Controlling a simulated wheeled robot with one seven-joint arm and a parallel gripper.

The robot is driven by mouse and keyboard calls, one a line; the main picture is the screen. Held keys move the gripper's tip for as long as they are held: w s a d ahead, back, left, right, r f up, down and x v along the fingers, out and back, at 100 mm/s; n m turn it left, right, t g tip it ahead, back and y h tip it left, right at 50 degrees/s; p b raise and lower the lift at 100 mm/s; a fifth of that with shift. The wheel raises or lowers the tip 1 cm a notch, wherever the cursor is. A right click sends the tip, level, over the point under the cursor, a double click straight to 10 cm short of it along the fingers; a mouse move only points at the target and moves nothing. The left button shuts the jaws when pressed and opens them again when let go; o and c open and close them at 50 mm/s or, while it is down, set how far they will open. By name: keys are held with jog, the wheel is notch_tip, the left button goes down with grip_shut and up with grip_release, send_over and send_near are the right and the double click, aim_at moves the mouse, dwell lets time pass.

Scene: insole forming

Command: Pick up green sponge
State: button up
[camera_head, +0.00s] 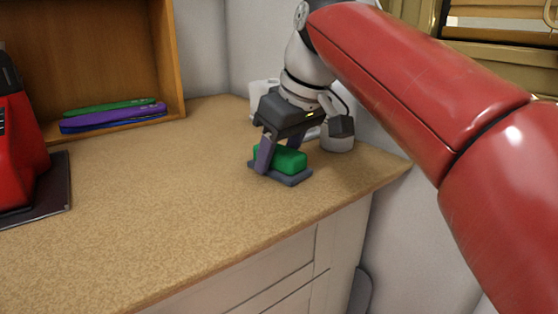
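A green sponge (290,158) lies on a dark grey tray (292,180) near the right end of the counter. My gripper (272,158) points down over the sponge from above. One dark finger reaches down at the sponge's left front side, close to it or touching it. I cannot tell whether the fingers are closed on the sponge. The sponge appears to rest on the tray.
A white object (264,88) and a light grey cylinder (338,139) stand behind the gripper, near the wall. A wooden shelf box (172,60) holds green and purple flat items (112,113). A red machine (18,145) stands at left. The counter's middle is clear.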

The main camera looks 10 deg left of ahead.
aim_at(279, 148)
jog(key=c, duration=0.4)
jog(key=shift+r, duration=0.1)
jog(key=shift+c, duration=0.2)
notch_tip(279, 148, up, 8)
jog(key=p, duration=0.2)
jog(key=shift+p, duration=0.35)
jog(key=shift+r, duration=0.9)
jog(key=o, duration=0.4)
jog(key=c, duration=0.3)
